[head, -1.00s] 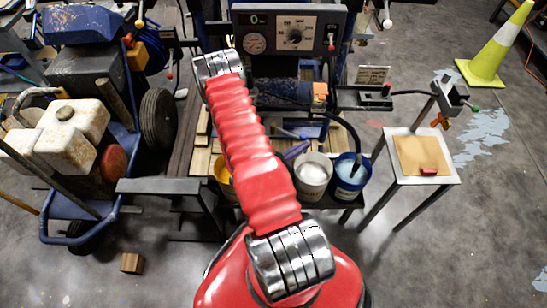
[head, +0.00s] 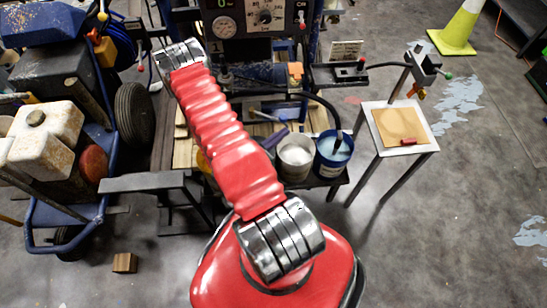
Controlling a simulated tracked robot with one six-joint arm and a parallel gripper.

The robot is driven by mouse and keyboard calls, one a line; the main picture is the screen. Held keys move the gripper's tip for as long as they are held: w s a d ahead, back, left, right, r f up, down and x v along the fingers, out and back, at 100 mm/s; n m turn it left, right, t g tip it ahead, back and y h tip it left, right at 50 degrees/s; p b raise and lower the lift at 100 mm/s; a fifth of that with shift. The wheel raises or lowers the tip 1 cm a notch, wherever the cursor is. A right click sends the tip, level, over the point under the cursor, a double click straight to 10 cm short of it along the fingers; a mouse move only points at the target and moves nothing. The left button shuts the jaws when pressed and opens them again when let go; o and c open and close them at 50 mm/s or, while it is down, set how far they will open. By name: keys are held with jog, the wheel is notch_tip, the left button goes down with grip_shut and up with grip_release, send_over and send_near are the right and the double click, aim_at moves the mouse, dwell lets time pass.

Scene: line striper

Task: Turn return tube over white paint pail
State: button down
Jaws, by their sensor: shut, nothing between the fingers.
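A pale grey-white pail (head: 295,165) with whitish contents stands on a low dark shelf in the head view. A blue pail (head: 329,166) with pale blue-white contents stands just right of it. A black curved tube (head: 322,100) arcs from the machine over to the blue pail, and its lower end reaches into that pail's mouth. A short purple piece (head: 274,138) lies left of the white pail; I cannot tell if it is a tube. My red arm crosses left of the pails, and my gripper does not show.
A striping machine with gauges (head: 264,17) stands behind the pails. A small white table (head: 424,148) with a tan board (head: 402,123) is at right, and a yellow-green cone (head: 456,30) behind. A blue cart (head: 70,225) with a white jug fills the left. Floor at lower right is clear.

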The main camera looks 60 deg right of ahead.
jog(key=s+a, duration=0.3)
jog(key=a, duration=0.7)
jog(key=shift+s+a+r, duration=0.25)
jog(key=shift+s, duration=0.15)
dwell(0.4)
jog(key=w+a+r+m+g+y, duration=0.25)
jog(key=r+m, duration=0.25)
jog(key=r, duration=0.3)
jog(key=w+a+r+m+g+y, duration=0.1)
jog(key=w+a+r+m+y, duration=0.3)
jog(key=r, duration=0.3)
jog(key=w+a+r+m+t+y, duration=0.2)
jog(key=a+r+t+y, duration=0.3)
jog(key=a+r, duration=0.6)
jog(key=w+a+r+m+t+y, duration=0.3)
jog(key=a+r+t+y, duration=0.2)
jog(key=a+r+t, duration=0.4)
notch_tip(320, 180, up, 4)
jog(key=shift+a+m, duration=0.3)
jog(key=shift+a, duration=0.9)
